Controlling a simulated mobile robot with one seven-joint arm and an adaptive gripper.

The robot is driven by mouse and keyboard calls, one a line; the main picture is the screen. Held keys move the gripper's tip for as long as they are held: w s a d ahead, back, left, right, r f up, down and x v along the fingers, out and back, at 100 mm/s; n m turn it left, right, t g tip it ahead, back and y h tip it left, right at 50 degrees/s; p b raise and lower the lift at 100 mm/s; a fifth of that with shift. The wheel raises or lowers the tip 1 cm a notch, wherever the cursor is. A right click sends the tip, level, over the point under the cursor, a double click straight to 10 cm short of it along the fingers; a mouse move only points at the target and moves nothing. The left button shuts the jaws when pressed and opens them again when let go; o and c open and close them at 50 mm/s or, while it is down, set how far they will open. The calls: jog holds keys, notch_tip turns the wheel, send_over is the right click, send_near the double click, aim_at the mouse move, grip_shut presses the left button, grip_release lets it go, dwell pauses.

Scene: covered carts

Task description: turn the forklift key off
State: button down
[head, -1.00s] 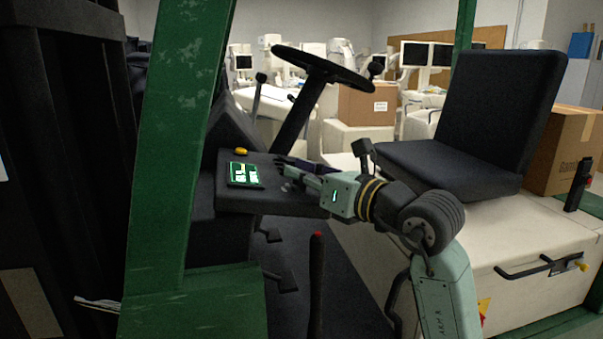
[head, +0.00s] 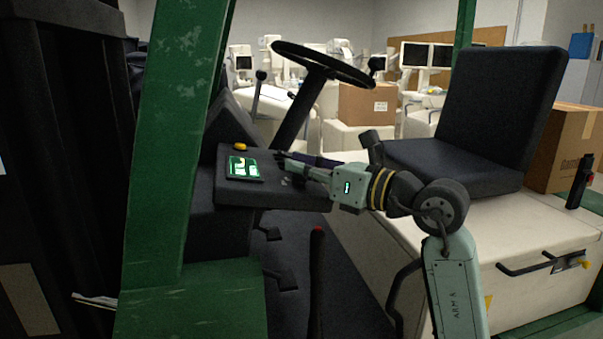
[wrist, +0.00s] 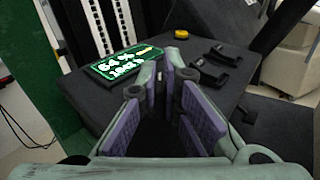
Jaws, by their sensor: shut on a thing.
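My gripper (head: 281,160) reaches over the dark forklift console from the right, in the head view. In the wrist view my gripper (wrist: 168,68) has its purple-padded fingers close together at the tips, shut on the key. The key is almost wholly hidden between the fingertips, and its angle cannot be made out. The console (head: 225,193) carries a lit green display (head: 243,168) to the left of the fingertips. The display (wrist: 125,63) also shows left of the fingers in the wrist view.
A yellow button (head: 240,147) sits behind the display. Two black levers (wrist: 222,53) stand on the console right of my fingers. The steering wheel (head: 322,64) is above, the seat (head: 490,120) to the right, and a green post (head: 170,150) to the left.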

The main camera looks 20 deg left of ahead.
jog(key=n+g+y+b, duration=0.1)
jog(key=n+g, duration=0.2)
jog(key=g, duration=0.1)
jog(key=shift+f, duration=0.1)
jog(key=n+g, duration=0.3)
jog(key=g, duration=0.1)
jog(key=shift+g+b, duration=0.4)
jog(key=n+g, duration=0.2)
jog(key=n+g+h, duration=0.1)
jog(key=n+g, duration=0.1)
jog(key=shift+r+h+p, duration=0.2)
jog(key=shift+h+p, duration=0.1)
jog(key=shift+p, duration=0.05)
jog(key=shift+n+g+h+p, duration=0.3)
jog(key=shift+n+g+h, duration=0.4)
jog(key=shift+g, duration=0.7)
jog(key=shift+s+f+n, duration=0.1)
jog(key=shift+f+n, duration=0.05)
jog(key=shift+n, duration=0.15)
jog(key=c, duration=1.8)
grip_release()
jog(key=shift+o, duration=0.2)
jog(key=v, duration=1.2)
